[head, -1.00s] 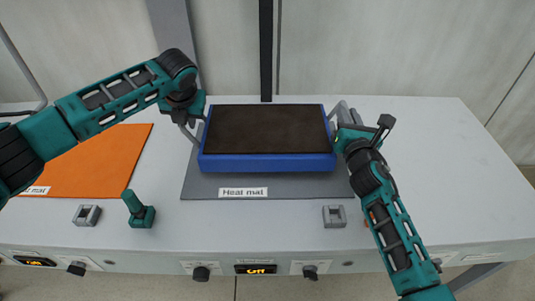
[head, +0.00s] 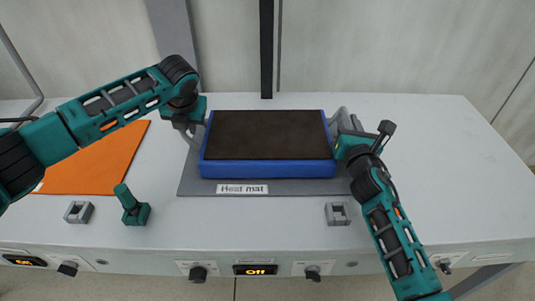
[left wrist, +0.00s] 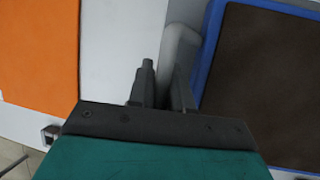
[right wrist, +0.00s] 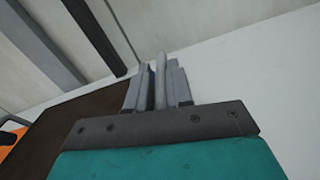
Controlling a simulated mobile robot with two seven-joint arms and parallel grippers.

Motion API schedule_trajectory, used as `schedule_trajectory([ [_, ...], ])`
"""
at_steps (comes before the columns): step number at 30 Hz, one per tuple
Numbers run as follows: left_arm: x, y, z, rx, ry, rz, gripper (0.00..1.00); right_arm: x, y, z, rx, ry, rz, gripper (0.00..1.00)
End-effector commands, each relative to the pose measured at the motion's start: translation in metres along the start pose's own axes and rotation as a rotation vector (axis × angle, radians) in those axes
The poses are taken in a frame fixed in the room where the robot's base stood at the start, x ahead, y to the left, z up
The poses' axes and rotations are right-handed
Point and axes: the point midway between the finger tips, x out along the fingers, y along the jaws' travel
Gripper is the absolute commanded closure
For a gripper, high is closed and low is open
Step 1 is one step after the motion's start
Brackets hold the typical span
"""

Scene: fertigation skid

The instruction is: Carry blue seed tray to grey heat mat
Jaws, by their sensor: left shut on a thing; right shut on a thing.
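The blue seed tray (head: 268,170), filled with dark soil, is level over the grey heat mat (head: 190,185) in the head view. I cannot tell whether the tray touches the mat. My left gripper (head: 196,132) is shut on the grey handle at the tray's left side; the handle (left wrist: 180,45) shows between its fingers in the left wrist view. My right gripper (head: 342,138) is shut on the right handle, which also shows in the right wrist view (right wrist: 160,66).
An orange mat (head: 100,160) lies on the left. A green upright lever (head: 130,205) and two small grey square blocks (head: 78,212) (head: 337,214) stand near the front edge. The front panel has knobs and a display reading Off (head: 255,270). The table's right side is clear.

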Motion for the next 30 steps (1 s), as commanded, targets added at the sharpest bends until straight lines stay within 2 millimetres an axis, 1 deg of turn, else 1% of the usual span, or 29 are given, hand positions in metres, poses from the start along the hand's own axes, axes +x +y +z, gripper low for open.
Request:
schedule_trajectory([
  [1, 0.004, 0.007, 0.001, -0.009, -0.003, 0.015, 1.00, 0.001, -0.007, -0.003, -0.011, -0.003, -0.010, 1.00],
  [6, 0.012, 0.006, -0.003, -0.009, -0.003, 0.015, 1.00, 0.001, -0.009, -0.011, -0.011, -0.003, -0.010, 1.00],
  [7, 0.012, 0.006, -0.003, -0.008, 0.001, 0.016, 0.79, 0.000, -0.009, -0.012, -0.011, 0.002, -0.013, 0.78],
  [12, 0.010, 0.004, -0.003, -0.007, 0.000, 0.012, 0.63, 0.000, -0.007, -0.011, -0.007, 0.002, -0.009, 0.61],
  [15, 0.010, 0.003, -0.003, -0.005, 0.000, 0.009, 0.55, 0.000, -0.005, -0.011, -0.005, 0.001, -0.007, 0.54],
  [23, 0.007, 0.001, -0.003, -0.003, 0.000, 0.004, 0.55, 0.000, -0.004, -0.010, -0.002, 0.000, -0.003, 0.54],
  [26, -0.001, 0.000, -0.003, -0.003, -0.002, 0.002, 0.55, 0.000, -0.003, -0.010, -0.001, 0.000, -0.002, 0.54],
  [29, -0.017, 0.001, -0.003, -0.002, -0.002, 0.003, 0.55, 0.000, -0.003, -0.010, -0.001, 0.000, -0.002, 0.54],
  [30, -0.025, 0.001, -0.003, -0.001, -0.003, 0.002, 0.55, 0.000, -0.003, -0.010, -0.001, 0.000, -0.002, 0.54],
])
